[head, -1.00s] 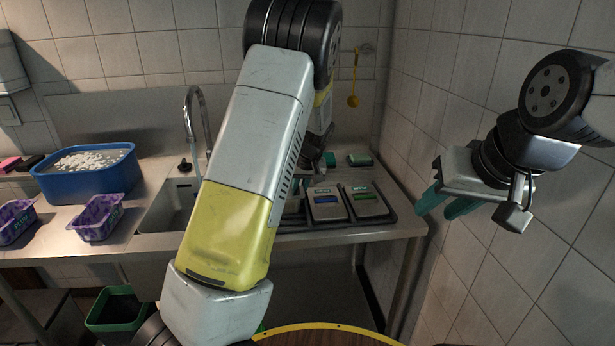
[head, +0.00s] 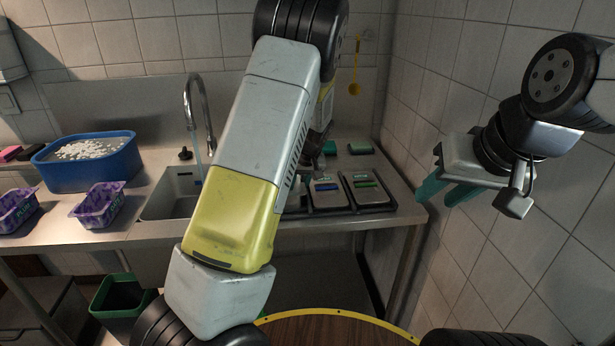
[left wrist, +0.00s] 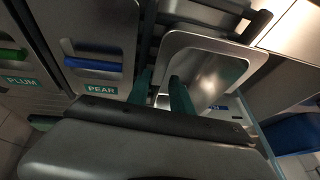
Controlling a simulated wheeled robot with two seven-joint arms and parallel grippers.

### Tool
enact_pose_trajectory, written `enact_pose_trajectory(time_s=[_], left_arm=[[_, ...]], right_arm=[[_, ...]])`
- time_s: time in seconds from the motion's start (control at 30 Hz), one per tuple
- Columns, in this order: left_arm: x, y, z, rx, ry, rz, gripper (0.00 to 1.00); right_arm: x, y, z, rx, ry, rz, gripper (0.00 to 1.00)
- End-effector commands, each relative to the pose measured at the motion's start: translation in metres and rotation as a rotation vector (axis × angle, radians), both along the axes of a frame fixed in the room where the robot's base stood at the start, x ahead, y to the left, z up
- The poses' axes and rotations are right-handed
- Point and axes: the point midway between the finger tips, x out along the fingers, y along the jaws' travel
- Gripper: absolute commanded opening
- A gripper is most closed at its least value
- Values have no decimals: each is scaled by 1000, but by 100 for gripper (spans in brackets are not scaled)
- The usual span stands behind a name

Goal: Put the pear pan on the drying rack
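A tray marked PEAR (left wrist: 95,65) with a blue bar lies beside one marked PLUM (left wrist: 18,65) with a green bar in the left wrist view. In the head view, a blue-marked tray (head: 328,200) and a green-marked tray (head: 369,198) lie at the counter's right end. My left gripper (left wrist: 163,80) has its teal fingers apart at the near left edge of a shiny metal pan (left wrist: 222,68); contact is unclear. In the head view my left arm hides this gripper. My right gripper (head: 432,192) is open and empty by the right wall. I cannot make out the drying rack for certain.
A sink (head: 165,200) with a tap (head: 190,100) lies left of the trays. A blue tub (head: 80,178) of white pieces and two purple punnets (head: 97,206) stand further left. A green bin (head: 120,298) is below. A round wooden table (head: 330,332) is in front.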

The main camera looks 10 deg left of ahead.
Motion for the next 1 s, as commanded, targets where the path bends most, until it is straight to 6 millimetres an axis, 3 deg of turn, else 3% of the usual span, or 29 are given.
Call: enact_pose_trajectory(time_s=[0.5,1.0], left_arm=[[1,-8,2,-7,-5,-9,38],[-24,-19,67,-4,-3,-4,38]], right_arm=[[0,0,0,0,0,0,36],[0,0,0,0,0,0,36]])
